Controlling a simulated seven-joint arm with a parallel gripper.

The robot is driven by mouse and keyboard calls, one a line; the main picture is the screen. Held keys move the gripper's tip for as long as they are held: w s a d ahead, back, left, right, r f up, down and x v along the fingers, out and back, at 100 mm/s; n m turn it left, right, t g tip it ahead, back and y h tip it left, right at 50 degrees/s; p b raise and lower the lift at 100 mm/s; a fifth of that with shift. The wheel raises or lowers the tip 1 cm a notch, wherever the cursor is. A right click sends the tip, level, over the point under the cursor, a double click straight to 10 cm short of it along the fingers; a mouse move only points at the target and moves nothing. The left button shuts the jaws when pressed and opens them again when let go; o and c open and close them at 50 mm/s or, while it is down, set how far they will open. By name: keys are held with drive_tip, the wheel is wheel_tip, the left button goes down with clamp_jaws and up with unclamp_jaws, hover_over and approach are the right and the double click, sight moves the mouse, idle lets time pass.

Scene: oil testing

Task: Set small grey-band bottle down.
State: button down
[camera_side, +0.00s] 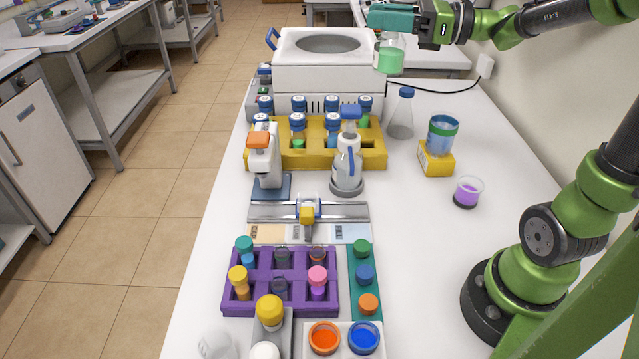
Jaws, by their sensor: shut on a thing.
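My gripper (390,19) is at the top right, with teal fingers pointing left. It is shut on a small clear bottle (389,60) with green liquid in its lower part. The bottle hangs upright below the fingers. Its neck and top are hidden by the fingers, and I cannot make out a grey band clearly. It appears in front of the right side of the white bath machine (300,72), above the flask. From this view I cannot tell its exact height over the table.
A blue-capped flask (401,118), a blue jar (443,136) on a yellow box (435,164) and a cup of purple liquid (467,191) stand at the right. A yellow rack (370,157) holds several blue-capped bottles. Bare white table (430,240) lies right of the purple rack (262,255).

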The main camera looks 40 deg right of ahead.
drive_tip(key=s+d+f+n+g+y, duration=0.1)
drive_tip(key=s+d+n+g+y, duration=0.15)
drive_tip(key=s+d, duration=0.5)
wheel_tip(320, 180, down, 29)
drive_tip(key=s+a, duration=0.1)
drive_tip(key=a, duration=0.1)
drive_tip(key=shift+s, duration=0.15)
drive_tip(key=shift+f, duration=0.4)
idle(0.5)
drive_tip(key=c, duration=0.5)
unclamp_jaws()
